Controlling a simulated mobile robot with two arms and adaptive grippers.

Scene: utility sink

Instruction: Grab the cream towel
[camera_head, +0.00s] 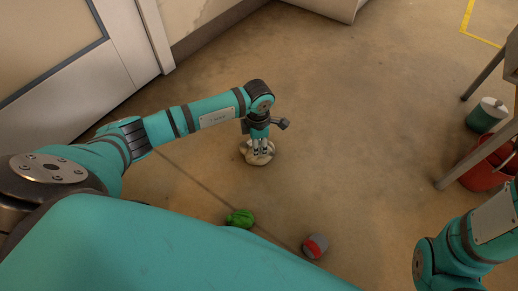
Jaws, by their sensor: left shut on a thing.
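The cream towel (249,158) lies bunched up on the brown floor near the middle of the head view. My left gripper (262,149) points straight down onto the towel and is shut on it. The gripper covers part of the towel. The towel appears to be at floor level; I cannot tell whether it is lifted. My right arm shows at the lower right, but its gripper is outside the picture.
A green crumpled thing (240,218) and a grey-and-red roundish thing (315,246) lie on the floor nearer my body. A red bucket (487,177) and a green-and-white container (487,114) stand by metal legs at the right. The floor beyond the towel is clear.

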